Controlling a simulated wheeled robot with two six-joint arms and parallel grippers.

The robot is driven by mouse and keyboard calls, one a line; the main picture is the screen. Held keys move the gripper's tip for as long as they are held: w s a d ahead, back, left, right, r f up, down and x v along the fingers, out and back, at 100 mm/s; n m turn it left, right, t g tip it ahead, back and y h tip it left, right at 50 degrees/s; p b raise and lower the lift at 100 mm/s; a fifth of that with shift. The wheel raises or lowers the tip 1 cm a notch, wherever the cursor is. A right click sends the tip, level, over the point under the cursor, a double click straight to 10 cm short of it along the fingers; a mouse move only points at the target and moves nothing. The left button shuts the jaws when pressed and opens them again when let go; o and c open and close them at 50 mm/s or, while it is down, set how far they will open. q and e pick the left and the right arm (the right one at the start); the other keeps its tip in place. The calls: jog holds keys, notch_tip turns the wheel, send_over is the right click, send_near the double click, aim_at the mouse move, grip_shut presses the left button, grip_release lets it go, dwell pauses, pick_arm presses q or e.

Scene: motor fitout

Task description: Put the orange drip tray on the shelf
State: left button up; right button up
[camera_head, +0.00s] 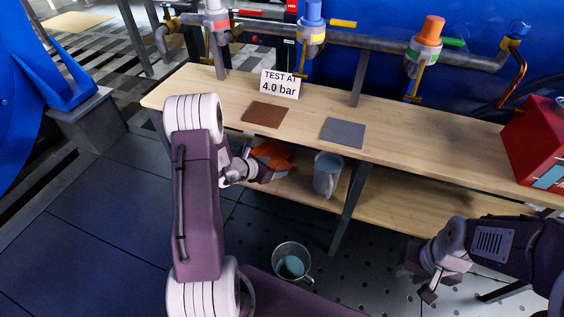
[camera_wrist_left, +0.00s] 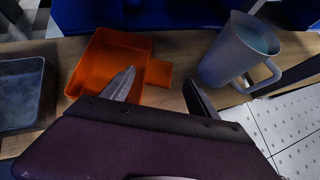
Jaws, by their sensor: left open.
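The orange drip tray (camera_wrist_left: 101,67) lies flat on the wooden lower shelf, with its short tab (camera_wrist_left: 158,73) towards my left gripper (camera_wrist_left: 158,80). In the head view the tray (camera_head: 272,153) shows under the bench, partly hidden by the bench edge and my arm. My left gripper (camera_head: 262,168) is open, with its two fingers apart on either side of the tab; I cannot tell whether they touch it. My right gripper (camera_head: 422,283) is low at the right, away from the tray, and its jaw opening is unclear.
A grey jug (camera_head: 327,174) stands on the lower shelf (camera_head: 297,189) right of the tray. A grey bin (camera_wrist_left: 22,95) is left of the tray. A bucket (camera_head: 291,262) is on the floor. The bench top (camera_head: 206,91) carries brown (camera_head: 265,114) and grey (camera_head: 343,132) mats and a sign (camera_head: 280,84).

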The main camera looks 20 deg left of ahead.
pick_arm(q)
jog(key=s+d+r+m+g+h, duration=0.2)
jog(key=s+d+r+m+g, duration=0.1)
jog(key=s+d+m, duration=0.35)
jog(key=s+d+r+m+g+h, duration=0.1)
jog(key=s+d+r+m+g, duration=0.15)
jog(key=s+d+m, duration=0.4)
jog(key=s+a+r+m+g+y, duration=0.2)
jog(key=s+m+y, duration=0.4)
jog(key=m, duration=1.3)
jog(key=s+a+g, duration=0.1)
jog(key=s, duration=0.2)
jog(key=shift+s+a+p, duration=0.15)
jog(key=shift+s+p, duration=0.15)
jog(key=shift+s, duration=0.1)
jog(key=shift+r, duration=0.1)
